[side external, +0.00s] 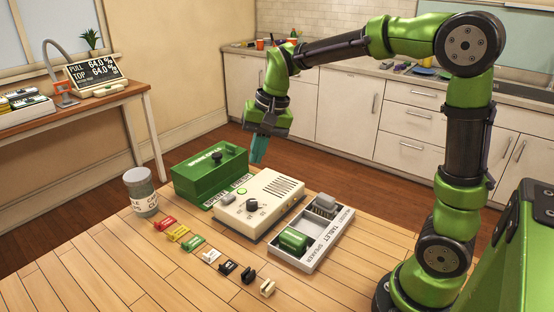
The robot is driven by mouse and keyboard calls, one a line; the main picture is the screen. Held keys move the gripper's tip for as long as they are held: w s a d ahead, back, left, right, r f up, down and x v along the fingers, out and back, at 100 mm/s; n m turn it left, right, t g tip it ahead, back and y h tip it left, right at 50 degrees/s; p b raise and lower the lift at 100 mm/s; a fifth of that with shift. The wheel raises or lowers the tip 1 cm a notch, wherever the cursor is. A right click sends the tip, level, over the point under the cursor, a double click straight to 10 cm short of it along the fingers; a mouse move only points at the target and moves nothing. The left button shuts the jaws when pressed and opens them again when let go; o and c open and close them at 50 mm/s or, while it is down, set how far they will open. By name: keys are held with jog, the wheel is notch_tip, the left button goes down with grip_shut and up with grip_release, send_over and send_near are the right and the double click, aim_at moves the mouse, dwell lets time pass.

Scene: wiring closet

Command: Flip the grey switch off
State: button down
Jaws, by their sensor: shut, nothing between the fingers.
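A cream box (240,218) sits in the middle of the wooden table. A small grey block-like part (227,199), which looks like the grey switch, is at its left end; its on or off position is too small to tell. The box also has a black knob (252,205), a lit green button (242,191) and a slotted grille (283,188). My gripper (258,158) has teal fingers, points down and is shut and empty. In the picture it is above the far edge of the cream box, apart from the grey part.
A green box (195,184) with a black knob stands behind left. A jar (141,193) stands left.

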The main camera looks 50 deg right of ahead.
aim_at(225, 202)
jog(key=w+d+f+m+g, duration=0.2)
jog(key=w+m+g, duration=0.1)
jog(key=w+m, duration=0.7)
jog(key=shift+n, duration=0.4)
jog(key=f, duration=0.4)
jog(key=a+f, duration=0.1)
jog(key=f, duration=0.4)
jog(key=w+a+f, duration=0.1)
jog(key=f, duration=0.3)
jog(key=shift+w+a+f, duration=0.1)
jog(key=shift+a+f, duration=0.15)
